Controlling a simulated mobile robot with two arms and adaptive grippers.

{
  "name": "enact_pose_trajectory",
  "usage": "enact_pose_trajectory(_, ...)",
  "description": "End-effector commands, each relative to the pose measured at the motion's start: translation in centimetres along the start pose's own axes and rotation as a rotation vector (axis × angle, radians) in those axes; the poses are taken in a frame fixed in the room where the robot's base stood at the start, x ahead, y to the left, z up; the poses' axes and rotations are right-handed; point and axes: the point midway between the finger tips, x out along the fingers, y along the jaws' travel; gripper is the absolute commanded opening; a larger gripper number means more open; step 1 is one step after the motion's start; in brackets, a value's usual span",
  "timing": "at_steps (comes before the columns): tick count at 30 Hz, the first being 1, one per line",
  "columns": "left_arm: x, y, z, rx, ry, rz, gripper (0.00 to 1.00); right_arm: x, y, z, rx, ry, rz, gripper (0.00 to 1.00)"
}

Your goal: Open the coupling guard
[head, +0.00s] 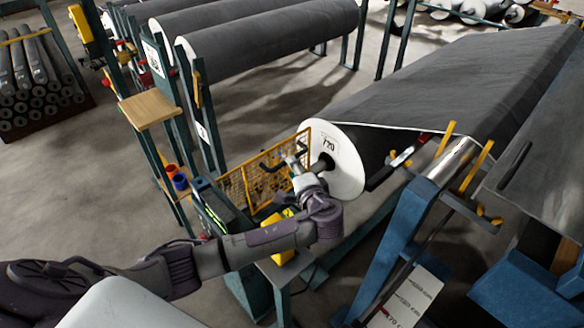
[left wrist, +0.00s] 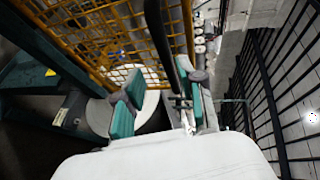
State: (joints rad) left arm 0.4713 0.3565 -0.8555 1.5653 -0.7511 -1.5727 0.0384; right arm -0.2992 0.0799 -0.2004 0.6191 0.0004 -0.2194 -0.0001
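The coupling guard (head: 238,186) is a yellow wire-mesh panel left of the white end of a large grey roll. It fills the upper left of the left wrist view (left wrist: 95,35). A black bar handle (left wrist: 162,35) stands out from the mesh and runs down between my fingers. My left gripper (head: 292,162) is at the guard's right end, in front of the roll's shaft. In the left wrist view my left gripper (left wrist: 166,88) has its teal-padded fingers apart, with the bar nearer the right finger. Whether a pad touches it is unclear. My right gripper is out of view.
The large roll (head: 345,160) and its shaft lie just beyond my gripper. A blue stand with a metal roller (head: 455,158) and yellow bars is to the right. A wooden shelf (head: 147,108) on green posts stands at left. Open floor (head: 80,180) lies at left.

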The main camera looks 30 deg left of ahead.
Motion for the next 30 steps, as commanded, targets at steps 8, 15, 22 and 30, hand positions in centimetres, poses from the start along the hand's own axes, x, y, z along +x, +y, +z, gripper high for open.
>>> enact_pose_trajectory(8,-6.1,0.2,0.0,0.000,0.003,0.006,0.39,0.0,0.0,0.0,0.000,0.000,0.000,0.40)
enact_pose_trajectory(15,-9.6,0.2,0.1,0.002,0.000,0.004,0.39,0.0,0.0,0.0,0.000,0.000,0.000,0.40)
enact_pose_trajectory(22,-10.4,0.1,0.1,0.002,-0.002,0.003,0.39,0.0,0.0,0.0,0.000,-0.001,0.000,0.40)
enact_pose_trajectory(30,-10.3,0.1,0.1,0.002,-0.002,0.003,0.39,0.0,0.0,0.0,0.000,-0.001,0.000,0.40)
